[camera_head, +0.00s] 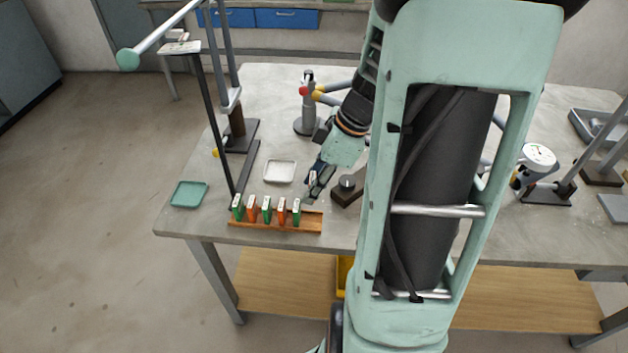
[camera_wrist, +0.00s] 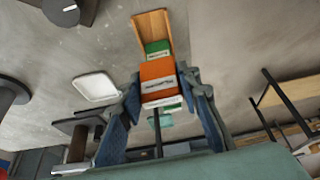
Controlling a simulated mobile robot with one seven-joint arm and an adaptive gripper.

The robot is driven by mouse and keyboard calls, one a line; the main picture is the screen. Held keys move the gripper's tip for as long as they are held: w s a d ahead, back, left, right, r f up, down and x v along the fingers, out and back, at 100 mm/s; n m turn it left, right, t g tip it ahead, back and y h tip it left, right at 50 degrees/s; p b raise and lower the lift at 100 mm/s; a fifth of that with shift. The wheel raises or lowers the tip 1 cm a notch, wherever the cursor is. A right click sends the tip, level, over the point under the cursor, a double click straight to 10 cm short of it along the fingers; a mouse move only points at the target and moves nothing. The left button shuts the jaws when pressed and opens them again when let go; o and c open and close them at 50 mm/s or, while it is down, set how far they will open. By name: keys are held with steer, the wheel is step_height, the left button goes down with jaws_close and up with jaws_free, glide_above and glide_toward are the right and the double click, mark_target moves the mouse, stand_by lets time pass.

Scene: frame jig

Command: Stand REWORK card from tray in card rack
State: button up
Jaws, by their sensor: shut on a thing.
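The card rack (camera_head: 308,222) is a long wooden base along the table's front edge. Several green and orange cards with white top labels stand in it, and its right end is bare. The rack's bare end also shows in the wrist view (camera_wrist: 150,22). My gripper (camera_head: 310,194) is above and just behind the rack's right end. In the wrist view, its fingers (camera_wrist: 160,80) are shut on an orange card (camera_wrist: 158,71) with a white label too small to read. A green card (camera_wrist: 157,48) shows beyond it. The white tray (camera_head: 280,171) looks empty.
A green tray (camera_head: 188,194) lies at the table's left corner. A dark block with a round knob (camera_head: 347,184) sits right of my gripper. A black stand (camera_head: 240,140) rises behind the rack. Gauges and stands occupy the right side.

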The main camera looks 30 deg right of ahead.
step_height(320, 180, down, 4)
steer(key=shift+f+b, duration=0.2)
steer(key=shift+b, duration=0.8)
step_height(320, 180, down, 5)
steer(key=b, duration=0.4)
steer(key=shift+r, duration=0.1)
steer(key=o, duration=1)
steer(key=shift+o, duration=0.2)
